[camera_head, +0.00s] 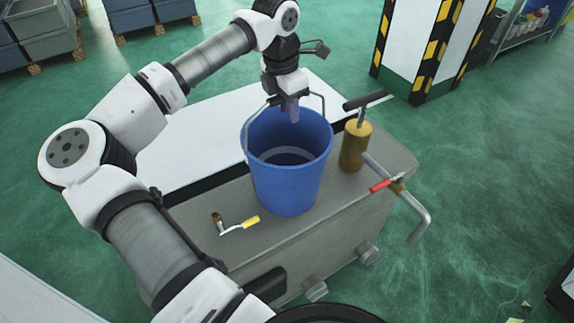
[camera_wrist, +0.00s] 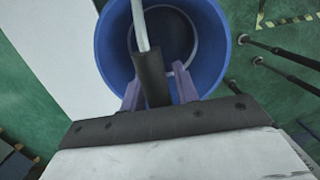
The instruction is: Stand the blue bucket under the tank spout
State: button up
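The blue bucket (camera_head: 288,180) is upright over the top of the grey tank (camera_head: 340,235), its wire handle raised. I cannot tell whether its base touches the tank top. My gripper (camera_head: 290,108) is above the bucket's mouth, with its purple fingers on either side of the handle's dark grip (camera_wrist: 151,78); it looks shut on it. The wrist view looks down into the empty bucket (camera_wrist: 113,48). The bent spout (camera_head: 420,222), with a red-levered valve (camera_head: 381,185), sticks out from the tank's right end, to the right of the bucket.
A brass hand pump (camera_head: 354,145) with a dark T-handle stands on the tank close right of the bucket. A white surface (camera_head: 195,150) lies behind the tank. A striped pillar (camera_head: 425,50) stands beyond.

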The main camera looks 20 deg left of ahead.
grip_shut()
dwell(1.1)
